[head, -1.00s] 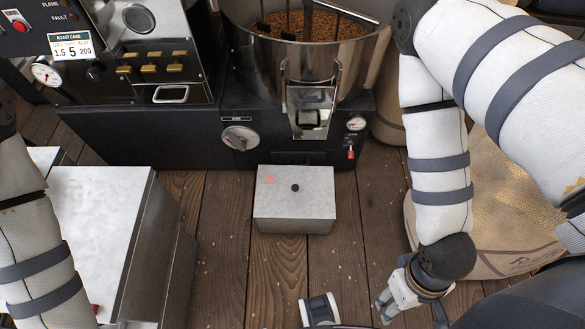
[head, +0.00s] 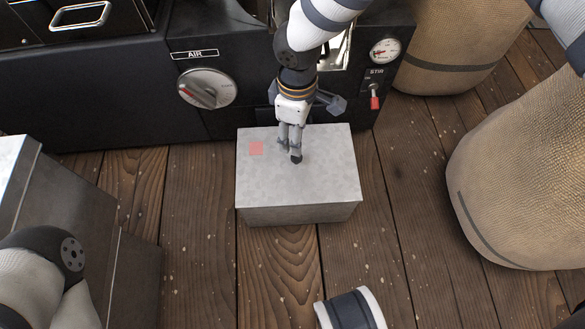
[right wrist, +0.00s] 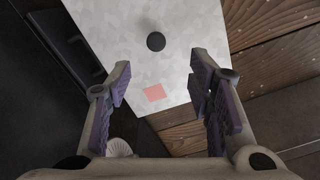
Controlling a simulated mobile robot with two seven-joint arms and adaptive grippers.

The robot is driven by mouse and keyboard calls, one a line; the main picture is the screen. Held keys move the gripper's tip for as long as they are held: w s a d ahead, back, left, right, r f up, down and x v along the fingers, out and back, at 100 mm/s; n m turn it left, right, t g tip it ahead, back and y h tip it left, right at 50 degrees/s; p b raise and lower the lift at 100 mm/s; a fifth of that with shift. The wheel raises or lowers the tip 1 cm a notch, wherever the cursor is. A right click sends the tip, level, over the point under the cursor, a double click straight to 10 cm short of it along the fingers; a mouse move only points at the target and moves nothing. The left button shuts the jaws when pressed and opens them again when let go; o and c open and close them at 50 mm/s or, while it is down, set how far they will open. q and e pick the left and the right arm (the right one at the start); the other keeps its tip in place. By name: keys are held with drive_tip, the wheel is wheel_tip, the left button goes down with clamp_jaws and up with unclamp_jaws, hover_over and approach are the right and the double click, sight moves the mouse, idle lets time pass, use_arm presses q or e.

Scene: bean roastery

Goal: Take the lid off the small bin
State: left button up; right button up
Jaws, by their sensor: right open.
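The small bin (head: 300,214) is a grey metal box on the plank floor in front of the roaster. Its flat pale lid (head: 325,180) is on, with a small black round knob (head: 296,159) in the middle and a pink square near one edge. My right gripper (head: 291,148) is over the lid, fingers pointing down near the knob. In the right wrist view the open fingers (right wrist: 163,88) stand apart with nothing between them, and the knob (right wrist: 155,41) shows beyond their tips. My left gripper is out of view; only part of its arm shows at lower left.
The black roaster front (head: 90,95) with the AIR dial (head: 207,88) and STIR switch (head: 375,98) stands close behind the bin. A metal cabinet (head: 75,215) stands at left. Burlap sacks (head: 520,180) stand at right. Floor around the bin's front is clear.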

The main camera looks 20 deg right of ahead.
sight(296, 161)
drive_tip(key=f+b, duration=0.2)
drive_tip(key=f, duration=0.3)
drive_tip(key=f+b, duration=0.3)
drive_tip(key=f, duration=0.3)
drive_tip(key=shift+w+d+f, duration=0.2)
drive_tip(key=shift+f, duration=0.1)
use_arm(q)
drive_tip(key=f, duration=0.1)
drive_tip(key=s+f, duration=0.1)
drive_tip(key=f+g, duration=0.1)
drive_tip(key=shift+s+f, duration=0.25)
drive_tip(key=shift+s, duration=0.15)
use_arm(e)
drive_tip(key=shift+c, duration=0.6)
clamp_jaws()
